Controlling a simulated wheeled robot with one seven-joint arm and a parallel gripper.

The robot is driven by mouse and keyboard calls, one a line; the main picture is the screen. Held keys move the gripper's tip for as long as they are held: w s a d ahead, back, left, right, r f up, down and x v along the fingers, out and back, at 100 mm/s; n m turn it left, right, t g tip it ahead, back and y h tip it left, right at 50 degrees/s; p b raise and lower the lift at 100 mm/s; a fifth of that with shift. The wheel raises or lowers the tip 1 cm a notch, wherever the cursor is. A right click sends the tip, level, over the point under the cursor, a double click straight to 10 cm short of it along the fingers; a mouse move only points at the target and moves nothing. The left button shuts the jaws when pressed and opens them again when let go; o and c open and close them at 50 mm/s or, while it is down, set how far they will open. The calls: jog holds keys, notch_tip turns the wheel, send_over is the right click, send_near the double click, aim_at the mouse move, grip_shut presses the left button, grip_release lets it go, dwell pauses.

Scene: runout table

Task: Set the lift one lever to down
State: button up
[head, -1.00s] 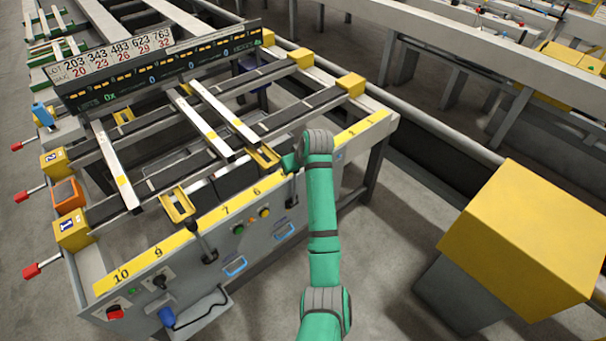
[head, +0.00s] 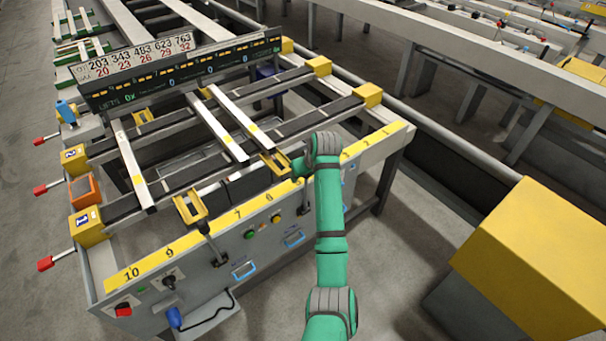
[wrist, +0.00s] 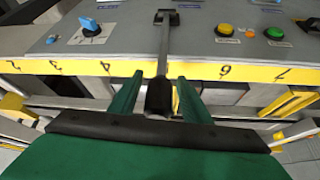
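A grey lever with a dark handle (wrist: 160,90) rises from the sloped control panel (wrist: 210,50) in the wrist view, near the numbers 4 and 6. My gripper (wrist: 158,84) is open, with one green finger on each side of that handle and a narrow gap visible on both sides. In the head view the lower part of this lever (head: 304,206) shows just left of my green arm, which hides most of my gripper. A second similar lever (head: 211,243) stands farther left on the panel. No readable label tells which one is lift one.
A yellow numbered strip (head: 160,262) edges the panel, with green and yellow buttons and a blue switch (wrist: 89,25) nearby. Yellow brackets (head: 190,208) and rails lie behind it. A large yellow box (head: 535,260) stands at right. Open floor lies in front.

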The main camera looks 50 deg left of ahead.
jog(key=shift+r, duration=0.1)
jog(key=v, duration=1)
jog(key=shift+d+r, duration=0.2)
jog(key=shift+r, duration=0.1)
jog(key=shift+s, duration=0.1)
